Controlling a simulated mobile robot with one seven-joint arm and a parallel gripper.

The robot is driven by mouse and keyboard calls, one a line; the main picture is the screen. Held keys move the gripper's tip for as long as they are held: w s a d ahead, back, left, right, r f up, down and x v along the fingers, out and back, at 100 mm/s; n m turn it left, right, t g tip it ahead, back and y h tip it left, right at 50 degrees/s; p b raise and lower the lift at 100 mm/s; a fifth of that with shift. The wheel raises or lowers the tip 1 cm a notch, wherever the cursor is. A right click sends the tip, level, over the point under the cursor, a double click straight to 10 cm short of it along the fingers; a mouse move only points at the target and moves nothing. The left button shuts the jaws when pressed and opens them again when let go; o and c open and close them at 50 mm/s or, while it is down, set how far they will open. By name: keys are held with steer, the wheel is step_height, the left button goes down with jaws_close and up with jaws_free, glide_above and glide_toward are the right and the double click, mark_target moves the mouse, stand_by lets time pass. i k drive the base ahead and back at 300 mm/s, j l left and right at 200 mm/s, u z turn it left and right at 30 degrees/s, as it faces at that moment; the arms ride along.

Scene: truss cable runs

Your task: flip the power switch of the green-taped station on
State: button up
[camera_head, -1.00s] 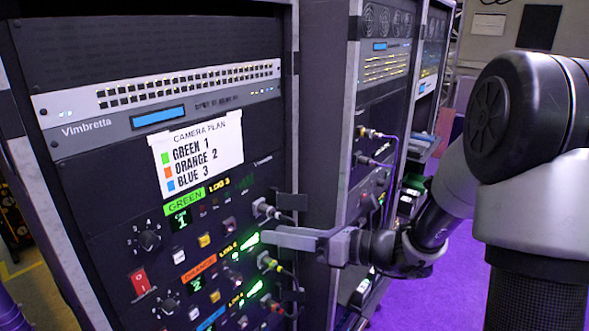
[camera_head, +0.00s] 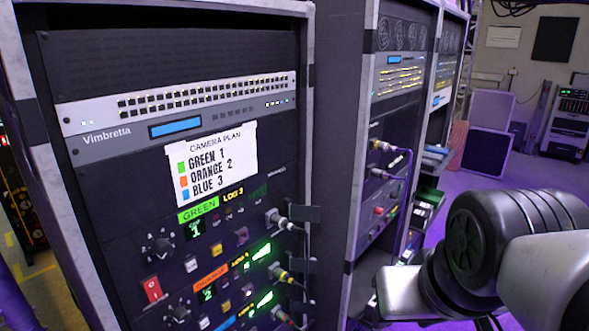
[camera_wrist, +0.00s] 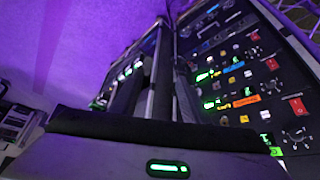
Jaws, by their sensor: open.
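The green-taped station is in the near rack; its green tape (camera_head: 198,210) is under the white camera plan card (camera_head: 211,163). Its red power switch (camera_head: 152,289) is at the panel's left, below a black knob (camera_head: 158,246); which way it is tipped I cannot tell. In the wrist view the green tape (camera_wrist: 276,151) and red switch (camera_wrist: 299,105) are at the right. My gripper (camera_wrist: 155,95) is open and empty, apart from the switch. In the head view the arm's end is low, right of the rack, and its fingers are not clearly visible.
The orange-taped station (camera_head: 210,276) sits just below, with more red switches on the panel. Cable plugs (camera_head: 281,219) stick out along the panel's right edge. A second rack (camera_head: 391,120) stands beyond. Purple floor (camera_head: 450,190) is open at the right.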

mark_target(152, 288)
steer(key=u, duration=1.6)
